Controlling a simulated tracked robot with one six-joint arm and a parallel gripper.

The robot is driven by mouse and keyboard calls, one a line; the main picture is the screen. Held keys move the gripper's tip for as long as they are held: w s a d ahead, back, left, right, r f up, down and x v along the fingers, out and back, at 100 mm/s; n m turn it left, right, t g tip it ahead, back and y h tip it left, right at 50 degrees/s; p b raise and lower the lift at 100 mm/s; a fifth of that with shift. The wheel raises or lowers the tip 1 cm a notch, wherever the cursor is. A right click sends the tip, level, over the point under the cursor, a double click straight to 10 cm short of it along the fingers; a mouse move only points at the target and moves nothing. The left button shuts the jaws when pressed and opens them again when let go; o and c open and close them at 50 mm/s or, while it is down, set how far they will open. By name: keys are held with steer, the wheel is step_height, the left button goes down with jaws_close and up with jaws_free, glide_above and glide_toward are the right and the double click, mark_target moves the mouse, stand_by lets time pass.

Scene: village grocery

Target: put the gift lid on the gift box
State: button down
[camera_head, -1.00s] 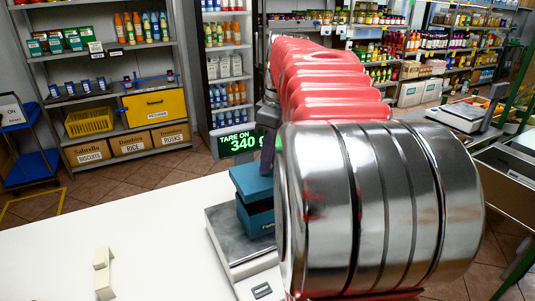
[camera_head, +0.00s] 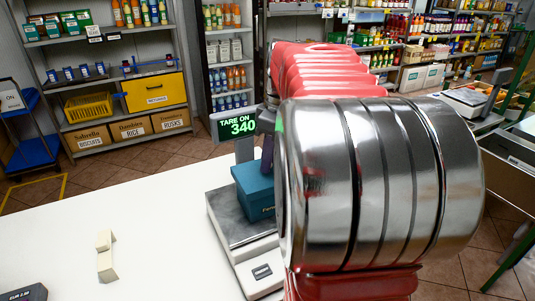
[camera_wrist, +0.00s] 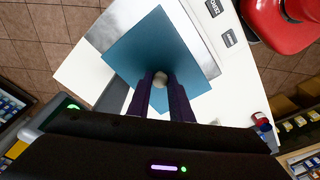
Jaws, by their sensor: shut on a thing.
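In the wrist view my gripper (camera_wrist: 160,86) has its two purple fingers shut on the pale round knob of the teal gift lid (camera_wrist: 150,40). The lid is a flat square seen from above. In the head view the teal gift box (camera_head: 258,207) stands on the scale's metal plate (camera_head: 228,224), left of my arm. My arm hides its right side. The lid is at or just above the box top; I cannot tell if it is fully seated.
The scale's display (camera_head: 238,126) reads TARE ON 340. A small cream block-like object (camera_head: 105,257) lies on the white counter (camera_head: 60,240), and a dark device (camera_head: 25,293) is at its lower left corner. The counter's left part is mostly clear. Stocked shelves stand behind.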

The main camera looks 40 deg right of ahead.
steer(key=shift+f, duration=0.95)
steer(key=c, duration=1.5)
jaws_free()
steer(key=r, duration=0.4)
steer(key=s+r, duration=0.1)
steer(key=r, duration=0.4)
steer(key=d+r, duration=0.1)
steer(key=r, duration=0.3)
steer(key=shift+s+r, duration=0.25)
steer(key=shift+s, duration=0.15)
